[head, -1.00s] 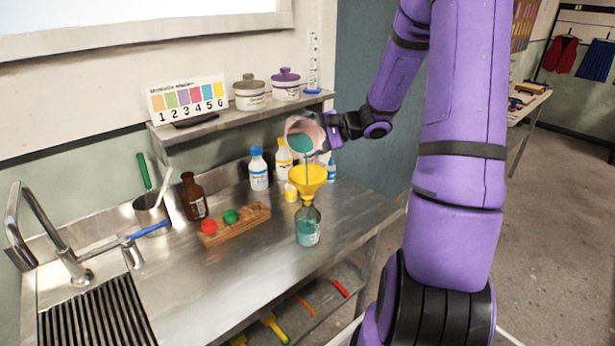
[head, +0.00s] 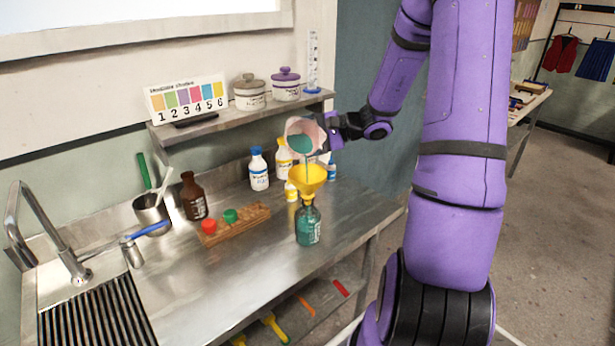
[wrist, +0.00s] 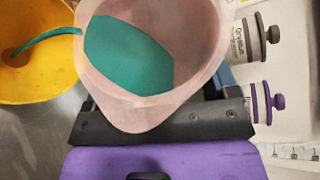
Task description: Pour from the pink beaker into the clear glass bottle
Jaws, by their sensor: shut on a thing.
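The pink beaker (head: 293,128) is held tilted by my gripper (head: 325,128), which is shut on it. Teal liquid lies in the beaker, and a thin stream runs from its lip down into a yellow funnel (head: 308,178). In the wrist view the beaker (wrist: 205,50) is close, and the stream lands inside the funnel (wrist: 45,85). The funnel sits in the neck of the clear glass bottle (head: 308,228), which stands upright on the steel counter and holds teal liquid. The fingertips are mostly hidden by the beaker.
White bottles with blue (head: 258,170) and yellow (head: 284,158) caps stand behind the funnel. A wooden rack (head: 238,222) with red and green stoppers and a brown bottle (head: 193,196) are to the left. A shelf (head: 215,122) with jars is above. The counter's front is clear.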

